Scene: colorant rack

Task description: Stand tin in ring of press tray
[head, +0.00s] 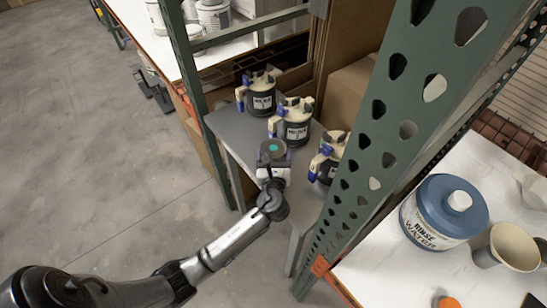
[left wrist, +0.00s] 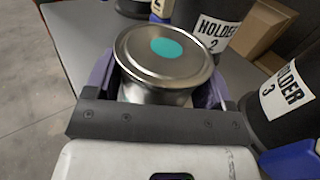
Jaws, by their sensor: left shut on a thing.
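A round silver tin (left wrist: 185,68) with a teal dot on its lid sits between the purple fingers of my left gripper (left wrist: 160,84) in the left wrist view. The gripper is shut on it. In the head view the tin (head: 272,147) shows upright above the front of a grey shelf, held by my left gripper (head: 272,160). I cannot tell whether the tin's base touches the shelf. I cannot make out a press tray or ring in either view. My right gripper is not in view.
Labelled holders stand on the grey shelf (head: 236,128): a rear one (head: 262,100), a middle one (head: 296,131) and holder 3 (left wrist: 290,95), close right of the tin. A green rack post (head: 385,120) rises at right. Beyond it stands a rinse-water container (head: 430,232).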

